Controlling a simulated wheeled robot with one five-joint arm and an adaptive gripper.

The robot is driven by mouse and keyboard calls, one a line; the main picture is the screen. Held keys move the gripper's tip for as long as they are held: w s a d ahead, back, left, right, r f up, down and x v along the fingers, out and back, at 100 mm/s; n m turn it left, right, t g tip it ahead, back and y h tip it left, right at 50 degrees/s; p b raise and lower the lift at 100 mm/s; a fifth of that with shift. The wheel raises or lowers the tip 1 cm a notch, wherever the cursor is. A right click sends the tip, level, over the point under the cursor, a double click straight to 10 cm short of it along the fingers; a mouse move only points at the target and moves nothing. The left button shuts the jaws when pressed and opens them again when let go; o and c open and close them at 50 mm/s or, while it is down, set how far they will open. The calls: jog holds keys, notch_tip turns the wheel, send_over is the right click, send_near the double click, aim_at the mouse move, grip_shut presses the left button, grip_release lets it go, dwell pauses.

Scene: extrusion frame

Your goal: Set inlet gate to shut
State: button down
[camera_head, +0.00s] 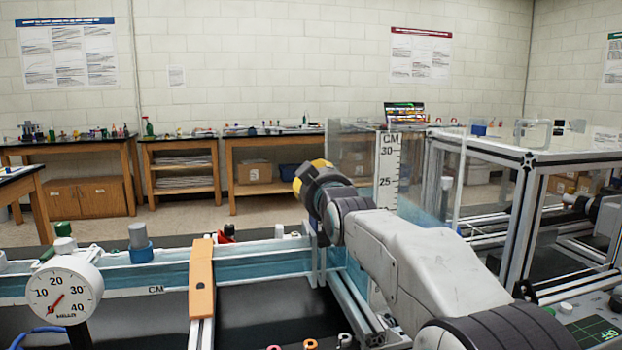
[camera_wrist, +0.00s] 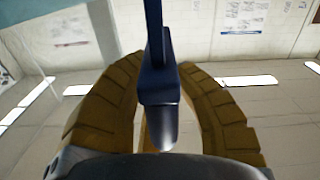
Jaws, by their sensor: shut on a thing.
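My gripper (camera_head: 312,176) shows in the head view as a yellow and black end above the far edge of the water channel, near the tall scale. In the wrist view my gripper (camera_wrist: 156,72) has its two yellow-brown fingers closed in on both sides of a dark blue handle (camera_wrist: 158,95). The handle has a flat upright bar and a rounded grey end between the fingers. I cannot tell from its shape alone whether it belongs to the inlet gate. My gripper and arm hide it in the head view.
A clear tank wall with a CM scale (camera_head: 387,170) stands just right of my gripper. An orange bar (camera_head: 202,278) crosses the water channel (camera_head: 260,262). A round gauge (camera_head: 64,291) stands at left. An aluminium frame (camera_head: 520,205) fills the right side.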

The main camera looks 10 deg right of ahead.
jog(key=shift+r, duration=0.15)
notch_tip(320, 180, down, 6)
jog(key=b, duration=0.8)
jog(key=shift+a+r, duration=0.1)
jog(key=shift+r, duration=0.1)
jog(key=c, duration=1.2)
grip_release()
jog(key=shift+a, duration=0.1)
jog(key=shift+c, duration=0.2)
jog(key=shift+s+r, duration=0.1)
jog(key=shift+s, duration=0.55)
jog(key=s, duration=1)
jog(key=shift+s, duration=0.4)
